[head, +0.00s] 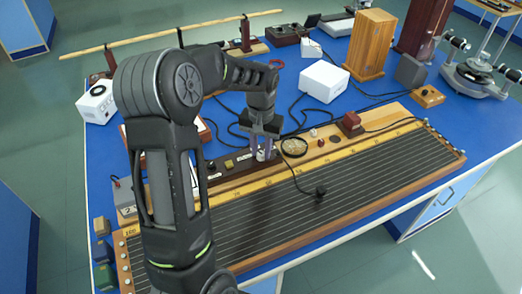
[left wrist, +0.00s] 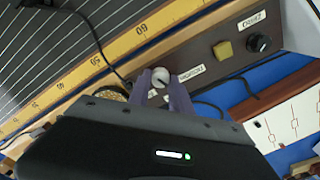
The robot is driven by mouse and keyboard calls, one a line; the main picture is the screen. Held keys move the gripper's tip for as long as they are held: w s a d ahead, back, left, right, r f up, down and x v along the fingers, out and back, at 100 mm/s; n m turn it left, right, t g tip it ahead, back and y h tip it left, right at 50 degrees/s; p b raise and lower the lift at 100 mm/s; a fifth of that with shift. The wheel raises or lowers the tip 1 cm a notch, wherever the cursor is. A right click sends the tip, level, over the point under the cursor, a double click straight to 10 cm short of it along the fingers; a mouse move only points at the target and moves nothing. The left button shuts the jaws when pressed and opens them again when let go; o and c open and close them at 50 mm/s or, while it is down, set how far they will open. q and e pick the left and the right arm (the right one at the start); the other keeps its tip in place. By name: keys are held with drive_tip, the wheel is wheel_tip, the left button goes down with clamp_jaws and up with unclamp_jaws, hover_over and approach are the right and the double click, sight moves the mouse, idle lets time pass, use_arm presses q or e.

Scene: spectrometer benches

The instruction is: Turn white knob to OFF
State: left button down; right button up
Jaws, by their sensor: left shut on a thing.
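The white knob (left wrist: 161,78) sits on the brown control panel (left wrist: 200,55) beside a small white label. A dark line shows on its face, but I cannot tell which setting it marks. My left gripper (left wrist: 163,84) has its two purple fingers on either side of the knob and is shut on it. In the head view, my left gripper (head: 265,153) points down at the panel (head: 237,173), and the fingers mostly hide the knob. My right gripper is not in view.
The same panel carries a yellow switch (left wrist: 223,50) and a black knob (left wrist: 258,43). A long wire board with a yellow scale (head: 330,161) lies in front. A round dial (head: 294,147) and a red block (head: 351,122) stand to the right. Black cables cross the blue table.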

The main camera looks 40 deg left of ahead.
sight(261, 153)
use_arm(q)
drive_tip(key=m, duration=0.4)
idle(0.4)
drive_tip(key=c, duration=1.2)
unclamp_jaws()
drive_tip(key=shift+o, duration=0.2)
drive_tip(key=shift+r+b, duration=0.1)
drive_tip(key=shift+b, duration=0.2)
wheel_tip(261, 153, up, 8)
drive_tip(key=shift+f+b, duration=0.2)
drive_tip(key=shift+b, duration=0.25)
drive_tip(key=shift+d, duration=0.1)
